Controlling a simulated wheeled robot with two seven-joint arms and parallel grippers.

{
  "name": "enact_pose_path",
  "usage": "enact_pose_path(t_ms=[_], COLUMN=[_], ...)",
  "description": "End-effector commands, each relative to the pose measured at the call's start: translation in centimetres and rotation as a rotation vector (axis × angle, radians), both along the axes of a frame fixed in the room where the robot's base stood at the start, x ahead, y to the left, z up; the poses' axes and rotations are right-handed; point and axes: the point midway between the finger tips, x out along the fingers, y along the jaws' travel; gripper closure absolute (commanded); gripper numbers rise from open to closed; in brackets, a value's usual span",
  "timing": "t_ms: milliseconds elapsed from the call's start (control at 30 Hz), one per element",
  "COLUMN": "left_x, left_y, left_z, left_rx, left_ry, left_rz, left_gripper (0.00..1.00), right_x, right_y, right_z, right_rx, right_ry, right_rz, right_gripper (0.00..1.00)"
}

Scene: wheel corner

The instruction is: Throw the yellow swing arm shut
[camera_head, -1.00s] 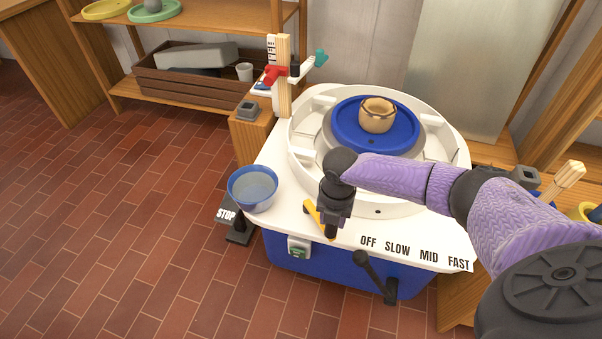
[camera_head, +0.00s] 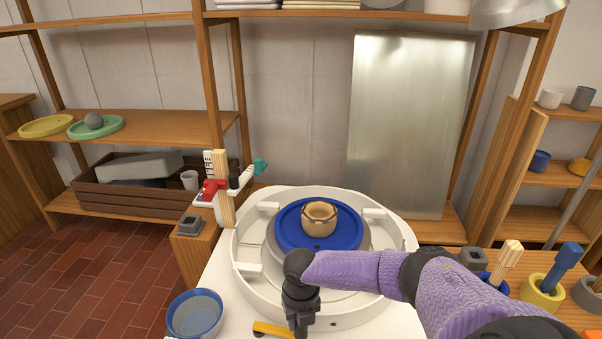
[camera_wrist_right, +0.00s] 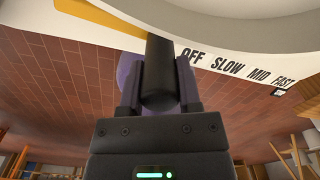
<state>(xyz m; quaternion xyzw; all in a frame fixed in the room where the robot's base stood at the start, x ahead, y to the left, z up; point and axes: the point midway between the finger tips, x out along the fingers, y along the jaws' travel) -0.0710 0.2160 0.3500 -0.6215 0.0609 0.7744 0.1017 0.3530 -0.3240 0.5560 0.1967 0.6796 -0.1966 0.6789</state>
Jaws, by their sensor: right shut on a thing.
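The yellow swing arm (camera_head: 273,329) shows as a short yellow bar at the bottom of the head view, on the white top of the wheel beside the round splash pan. It also shows as a yellow strip in the wrist view (camera_wrist_right: 88,14). My right gripper (camera_head: 300,331) reaches down at the bar's right end. In the wrist view my right gripper (camera_wrist_right: 158,85) is shut on a black upright knob (camera_wrist_right: 158,70), near the yellow strip. The join between knob and yellow arm is hidden. My left gripper is not in view.
The white splash pan (camera_head: 246,268) surrounds a blue wheel head (camera_head: 290,235) bearing a tan pot (camera_head: 319,217). A blue bowl (camera_head: 195,314) stands left of my gripper. A post with a red clamp (camera_head: 212,190) rises behind. The OFF–FAST labels (camera_wrist_right: 237,66) show in the wrist view.

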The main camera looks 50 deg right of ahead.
Motion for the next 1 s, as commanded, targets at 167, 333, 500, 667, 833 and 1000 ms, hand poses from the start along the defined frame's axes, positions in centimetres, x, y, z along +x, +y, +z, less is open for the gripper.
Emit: enact_pose_path(t_ms=[167, 333, 500, 667, 833, 1000], left_x=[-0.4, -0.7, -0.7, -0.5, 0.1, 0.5], left_y=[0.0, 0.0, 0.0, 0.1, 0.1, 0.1], left_z=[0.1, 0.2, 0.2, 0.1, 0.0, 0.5], left_rx=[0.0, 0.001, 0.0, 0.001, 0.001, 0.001], left_ry=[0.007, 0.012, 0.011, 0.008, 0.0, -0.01], left_rz=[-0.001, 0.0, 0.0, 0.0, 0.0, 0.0], left_gripper=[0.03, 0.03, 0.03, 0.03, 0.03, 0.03], right_x=[0.0, 0.0, 0.0, 0.0, 0.0, 0.1], right_y=[-0.1, 0.0, 0.0, 0.0, 0.0, 0.0], right_z=[0.0, 0.0, 0.0, 0.0, 0.0, 1.0], right_rx=[-0.002, -0.002, -0.002, -0.001, -0.001, 0.0], right_ry=[0.001, 0.001, 0.0, 0.0, -0.001, -0.004], right_rz=[-0.002, -0.002, -0.002, -0.001, 0.0, 0.0], right_gripper=[1.0, 1.0, 1.0, 0.23, 0.21, 0.21])
